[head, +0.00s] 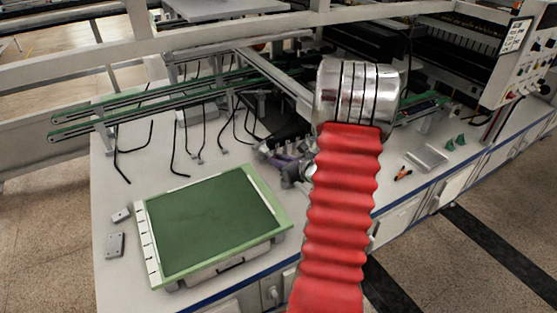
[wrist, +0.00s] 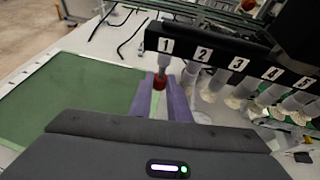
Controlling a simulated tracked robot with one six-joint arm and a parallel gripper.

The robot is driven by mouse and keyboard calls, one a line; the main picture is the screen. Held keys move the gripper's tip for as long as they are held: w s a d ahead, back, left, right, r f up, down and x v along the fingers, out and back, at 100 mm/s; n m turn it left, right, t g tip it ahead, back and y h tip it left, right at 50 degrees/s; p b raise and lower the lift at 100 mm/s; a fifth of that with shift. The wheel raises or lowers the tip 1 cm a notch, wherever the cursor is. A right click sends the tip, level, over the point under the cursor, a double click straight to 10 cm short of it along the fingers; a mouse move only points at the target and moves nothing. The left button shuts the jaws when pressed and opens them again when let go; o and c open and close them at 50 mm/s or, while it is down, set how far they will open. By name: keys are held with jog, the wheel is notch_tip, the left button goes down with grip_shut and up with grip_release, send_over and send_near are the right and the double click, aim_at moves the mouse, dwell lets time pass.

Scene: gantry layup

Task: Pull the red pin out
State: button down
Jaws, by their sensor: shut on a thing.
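The red pin (wrist: 160,83) shows in the wrist view as a short red piece below the label 1 on a black rack (wrist: 205,52). A pale, clear-looking body rises from it towards the rack. My gripper (wrist: 161,92) has purple fingers on both sides of the red piece, shut on it. Whether the pin is still seated in the rack is unclear. In the head view my gripper (head: 277,158) is small beside my red-sleeved arm, and the red pin cannot be made out there.
Several pale, clear-looking pieces hang under the other numbered places, close to the right of my gripper. A green board (head: 210,225) lies on the white bench (head: 115,175) at front left. Loose dark cables (head: 173,150) and green rails (head: 150,100) lie behind it.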

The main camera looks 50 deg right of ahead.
jog(key=shift+f, duration=0.5)
dwell(0.6)
jog(key=shift+f, duration=1.7)
